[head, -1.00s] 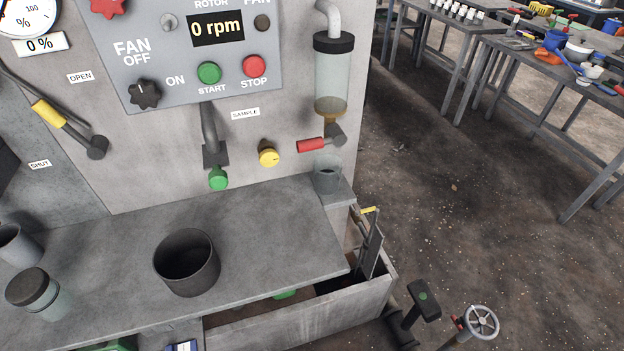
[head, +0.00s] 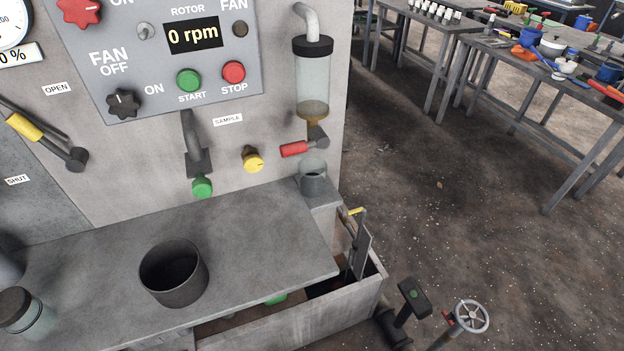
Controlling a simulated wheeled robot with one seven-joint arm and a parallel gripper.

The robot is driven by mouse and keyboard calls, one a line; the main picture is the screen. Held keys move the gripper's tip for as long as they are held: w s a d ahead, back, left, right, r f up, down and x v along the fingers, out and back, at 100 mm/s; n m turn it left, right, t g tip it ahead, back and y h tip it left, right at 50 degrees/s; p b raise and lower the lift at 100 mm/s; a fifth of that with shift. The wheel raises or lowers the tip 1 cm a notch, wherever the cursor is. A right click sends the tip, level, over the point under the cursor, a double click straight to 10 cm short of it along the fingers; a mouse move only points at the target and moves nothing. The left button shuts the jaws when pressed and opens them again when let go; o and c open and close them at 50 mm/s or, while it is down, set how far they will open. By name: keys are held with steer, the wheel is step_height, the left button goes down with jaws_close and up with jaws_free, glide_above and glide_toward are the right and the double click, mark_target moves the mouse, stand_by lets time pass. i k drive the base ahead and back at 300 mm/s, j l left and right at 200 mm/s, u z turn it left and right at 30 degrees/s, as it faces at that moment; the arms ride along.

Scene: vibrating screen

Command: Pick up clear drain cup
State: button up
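The clear drain cup (head: 313,181) stands upright on a small ledge at the right corner of the machine. It is a see-through cup that looks grey against the panel. It sits below the clear cylinder (head: 313,85), which has brown matter at its bottom, and below the red-handled valve (head: 296,149). My gripper is not in view.
A dark grey pot (head: 174,274) stands on the grey shelf (head: 255,240). A lidded jar (head: 21,311) is at the lower left. An open trough (head: 300,320) with an upright plate lies below. A handwheel (head: 471,316) stands lower right.

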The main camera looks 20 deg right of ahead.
mark_target(313, 170)
steer(key=i+j+u, duration=0.25)
steer(key=j, duration=0.3)
steer(key=i+j+u, duration=0.2)
steer(key=i+j, duration=0.25)
